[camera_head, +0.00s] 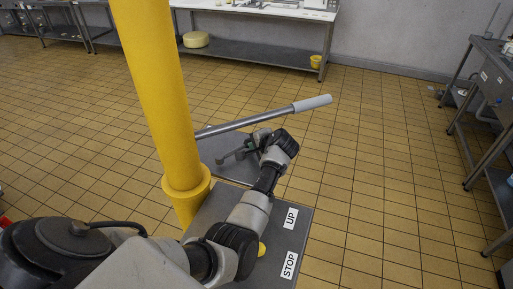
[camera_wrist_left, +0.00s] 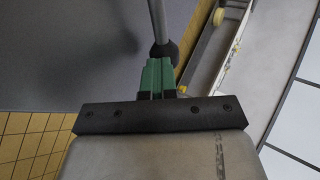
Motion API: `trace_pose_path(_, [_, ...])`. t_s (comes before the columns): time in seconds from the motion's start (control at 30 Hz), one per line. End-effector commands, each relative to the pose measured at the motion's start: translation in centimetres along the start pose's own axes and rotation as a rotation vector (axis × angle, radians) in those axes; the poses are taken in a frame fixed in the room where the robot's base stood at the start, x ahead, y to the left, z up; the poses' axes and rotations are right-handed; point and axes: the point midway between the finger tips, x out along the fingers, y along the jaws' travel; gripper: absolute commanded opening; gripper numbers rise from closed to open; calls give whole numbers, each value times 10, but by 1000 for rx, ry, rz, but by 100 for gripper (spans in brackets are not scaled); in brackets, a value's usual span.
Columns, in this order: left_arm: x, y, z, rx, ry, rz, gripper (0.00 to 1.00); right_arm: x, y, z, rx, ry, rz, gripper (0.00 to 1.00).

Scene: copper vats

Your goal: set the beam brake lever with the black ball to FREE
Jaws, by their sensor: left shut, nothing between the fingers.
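In the left wrist view, a metal rod (camera_wrist_left: 158,22) ends in a black ball (camera_wrist_left: 166,51). My left gripper (camera_wrist_left: 158,64) has green fingers, shut with nothing between them. Their tips are right at the ball and cover part of its lower side; I cannot tell whether they touch it. In the head view, my left gripper (camera_head: 250,143) is beyond the wrist, low over a grey plate (camera_head: 232,172) right of the yellow post. The ball is hard to make out there. No FREE label is readable. My right gripper is not in view.
A yellow post (camera_head: 160,90) stands left of my arm. A long metal bar with a pale grip (camera_head: 312,103) passes just behind the gripper. A nearer grey panel (camera_head: 305,225) carries UP and STOP labels. Benches line the back and right; tiled floor is free between.

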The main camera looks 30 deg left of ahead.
Motion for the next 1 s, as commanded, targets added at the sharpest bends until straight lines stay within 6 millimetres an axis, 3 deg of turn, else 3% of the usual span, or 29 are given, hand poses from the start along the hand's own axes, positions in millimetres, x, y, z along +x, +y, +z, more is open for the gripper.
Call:
trace_pose_path(0.5, [34,-26,0,-1,2,-3,0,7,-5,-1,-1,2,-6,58])
trace_pose_path(1.0, [42,-32,2,-1,1,-2,0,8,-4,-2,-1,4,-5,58])
